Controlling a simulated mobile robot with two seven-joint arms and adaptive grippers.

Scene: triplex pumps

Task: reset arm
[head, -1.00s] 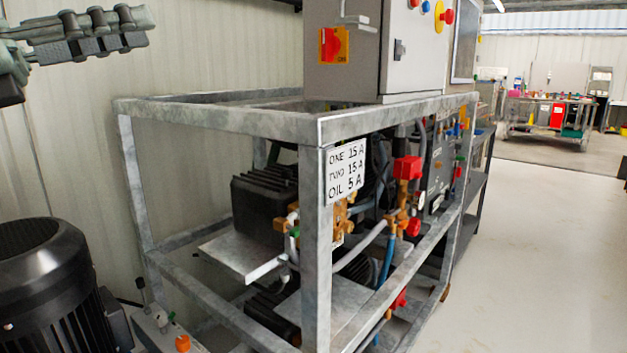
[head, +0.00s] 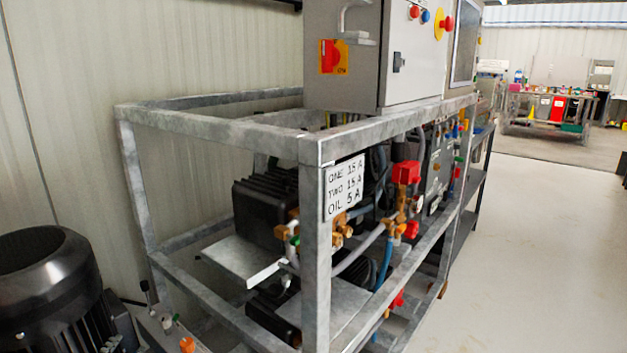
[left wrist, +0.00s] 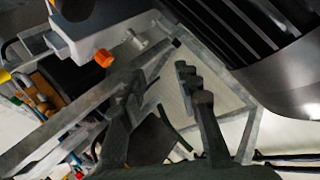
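My left gripper (left wrist: 155,82) shows in the left wrist view. Its two dark fingers stand apart with a gap between them, and I see nothing held in the gap. Behind the fingers are parts of a metal frame and a pale surface. Neither gripper shows in the head view now. My right gripper is in no view.
A grey metal frame (head: 318,250) holding pumps, valves and hoses fills the middle of the head view. A control cabinet (head: 415,60) stands on it. A black motor (head: 45,275) is at lower left. Clear floor (head: 545,245) lies to the right.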

